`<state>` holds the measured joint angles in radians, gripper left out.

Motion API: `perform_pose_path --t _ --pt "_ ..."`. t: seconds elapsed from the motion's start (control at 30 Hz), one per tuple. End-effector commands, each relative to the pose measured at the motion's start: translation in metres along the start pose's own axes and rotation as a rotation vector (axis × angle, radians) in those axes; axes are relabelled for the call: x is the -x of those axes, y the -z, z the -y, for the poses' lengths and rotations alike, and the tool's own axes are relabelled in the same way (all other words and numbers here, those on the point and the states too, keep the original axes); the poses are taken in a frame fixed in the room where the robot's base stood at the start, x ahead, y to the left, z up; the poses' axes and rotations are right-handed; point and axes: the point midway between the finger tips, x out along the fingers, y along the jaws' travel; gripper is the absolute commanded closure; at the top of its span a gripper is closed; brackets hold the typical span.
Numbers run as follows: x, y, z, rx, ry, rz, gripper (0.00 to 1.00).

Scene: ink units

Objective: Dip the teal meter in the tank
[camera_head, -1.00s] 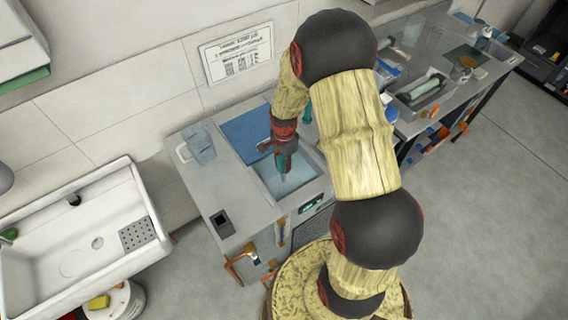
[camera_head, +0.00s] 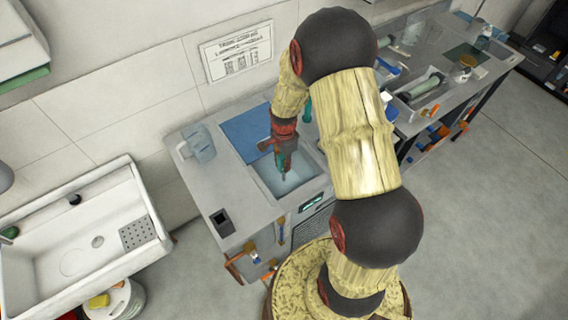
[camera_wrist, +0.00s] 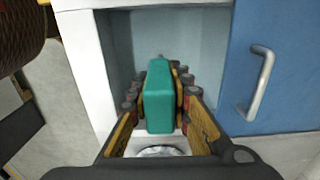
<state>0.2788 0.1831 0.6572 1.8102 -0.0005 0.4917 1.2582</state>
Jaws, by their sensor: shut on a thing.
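The teal meter (camera_wrist: 158,95) is between the fingers of my gripper (camera_wrist: 160,98), which is shut on it. In the head view the meter (camera_head: 281,160) shows as a small teal patch below my gripper (camera_head: 283,152), with a thin tip pointing down. The tank (camera_head: 301,188) is a square basin with pale blue liquid, set in the grey counter. The meter is over the tank opening; I cannot tell whether its tip touches the liquid. In the wrist view the tank's pale inner wall (camera_wrist: 205,50) shows behind the meter.
A blue lid (camera_head: 245,130) with a metal handle (camera_wrist: 261,85) lies beside the tank. A clear pitcher (camera_head: 201,146) and a dark square holder (camera_head: 221,222) stand on the counter (camera_head: 205,185). A white sink (camera_head: 85,235) is at left.

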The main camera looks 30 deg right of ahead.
Motion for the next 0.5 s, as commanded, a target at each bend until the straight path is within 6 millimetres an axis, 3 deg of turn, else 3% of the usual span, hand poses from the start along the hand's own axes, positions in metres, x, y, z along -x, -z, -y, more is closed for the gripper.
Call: perform_pose_path --t 0.5 --pt "0.0081 0.0001 0.0004 0.000 0.001 0.000 1.00"
